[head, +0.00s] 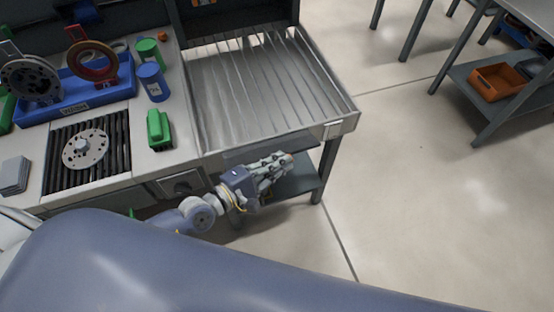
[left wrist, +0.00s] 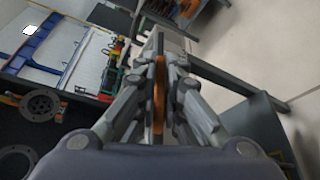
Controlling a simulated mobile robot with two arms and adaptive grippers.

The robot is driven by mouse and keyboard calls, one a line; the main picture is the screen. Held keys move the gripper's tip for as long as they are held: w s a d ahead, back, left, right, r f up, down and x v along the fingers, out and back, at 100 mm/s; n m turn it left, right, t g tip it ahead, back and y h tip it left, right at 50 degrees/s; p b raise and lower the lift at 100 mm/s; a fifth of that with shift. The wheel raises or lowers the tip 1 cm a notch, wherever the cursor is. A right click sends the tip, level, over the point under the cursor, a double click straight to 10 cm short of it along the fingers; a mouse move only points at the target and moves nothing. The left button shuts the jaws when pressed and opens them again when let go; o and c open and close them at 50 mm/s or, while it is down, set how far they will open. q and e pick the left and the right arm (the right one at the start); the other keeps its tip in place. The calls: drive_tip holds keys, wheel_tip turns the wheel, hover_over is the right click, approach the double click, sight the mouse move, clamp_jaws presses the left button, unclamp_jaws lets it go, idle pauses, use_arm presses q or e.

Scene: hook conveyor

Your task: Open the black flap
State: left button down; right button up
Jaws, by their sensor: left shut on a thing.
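The black flap (head: 258,150) is a dark, flat panel at the front edge of the slatted metal conveyor in the head view. My left gripper (head: 288,160) is at the front of the flap, below the conveyor's edge. In the left wrist view, my left gripper (left wrist: 158,62) is closed on a thin upright piece seen edge-on, dark with an orange strip; I take it to be the flap. The fingers hide most of the contact. My right gripper is in neither view.
The conveyor bed (head: 255,85) is empty. Left of it, the worktop holds a green block (head: 158,130), a blue cup (head: 153,82) and a blue tray (head: 85,98). A table leg (head: 326,172) stands right of my gripper. Open floor (head: 410,190) lies further right.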

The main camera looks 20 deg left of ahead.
use_arm(q)
drive_tip(key=shift+s+d+f+m+t+b, duration=0.1)
drive_tip(key=shift+s+f+m+t+b, duration=0.1)
drive_tip(key=shift+f+m+b, duration=0.2)
drive_tip(key=shift+s+f+m+t+b, duration=0.1)
drive_tip(key=shift+f+m+t+b, duration=0.15)
drive_tip(key=shift+b, duration=0.2)
drive_tip(key=c, duration=1.7)
unclamp_jaws()
drive_tip(key=shift+w, duration=0.1)
drive_tip(key=v, duration=1.2)
